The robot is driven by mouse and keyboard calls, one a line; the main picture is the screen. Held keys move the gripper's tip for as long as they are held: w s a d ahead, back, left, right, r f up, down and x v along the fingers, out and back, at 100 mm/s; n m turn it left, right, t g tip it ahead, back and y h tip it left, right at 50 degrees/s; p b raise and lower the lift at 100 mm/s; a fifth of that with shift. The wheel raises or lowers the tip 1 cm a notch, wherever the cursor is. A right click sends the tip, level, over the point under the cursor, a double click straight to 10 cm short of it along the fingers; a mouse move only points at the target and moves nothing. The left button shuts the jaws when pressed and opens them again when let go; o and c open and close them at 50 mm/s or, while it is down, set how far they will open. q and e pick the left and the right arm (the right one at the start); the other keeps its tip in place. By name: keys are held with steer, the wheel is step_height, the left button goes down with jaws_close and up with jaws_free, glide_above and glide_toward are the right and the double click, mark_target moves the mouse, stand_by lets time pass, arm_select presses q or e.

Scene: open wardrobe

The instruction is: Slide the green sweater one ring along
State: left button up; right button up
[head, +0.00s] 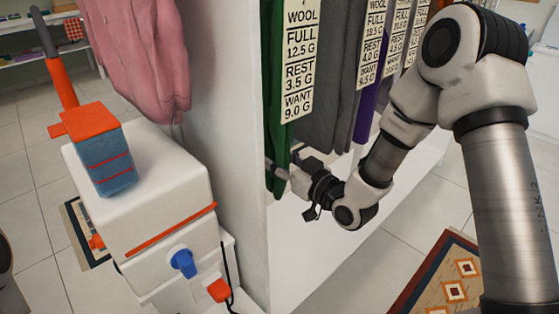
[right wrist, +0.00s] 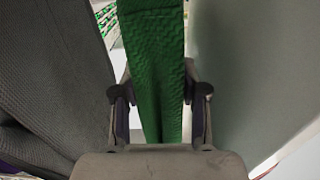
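The green sweater (head: 276,110) hangs at the left end of the row of clothes, beside the white wardrobe side panel. A white tag (head: 298,60) on it reads wool, full 12.5 G, rest 3.5 G, want 9.0 G. My right gripper (head: 282,174) is at the sweater's lower end. In the right wrist view the sweater (right wrist: 160,60) hangs between the two fingers of the right gripper (right wrist: 160,98). The fingers stand apart, one on each side of it, with narrow gaps. No ring shows; the upper end of the sweater is out of view. My left gripper is not in view.
A grey garment (head: 330,90) hangs right of the green sweater, then a purple one (head: 366,108). The white side panel (head: 228,130) stands close on the left. Beyond it are a pink sweater (head: 148,55) and a white machine (head: 150,190). A patterned rug (head: 440,280) lies on the floor.

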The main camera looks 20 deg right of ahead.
jaws_close()
steer(key=shift+a, duration=0.15)
steer(key=shift+s+a+b, duration=0.3)
steer(key=shift+a, duration=0.5)
steer(key=shift+s+a+b, duration=0.25)
steer(key=shift+s+a, duration=0.05)
steer(key=shift+a, duration=0.45)
steer(key=shift+a, duration=0.1)
steer(key=o, duration=1.1)
jaws_free()
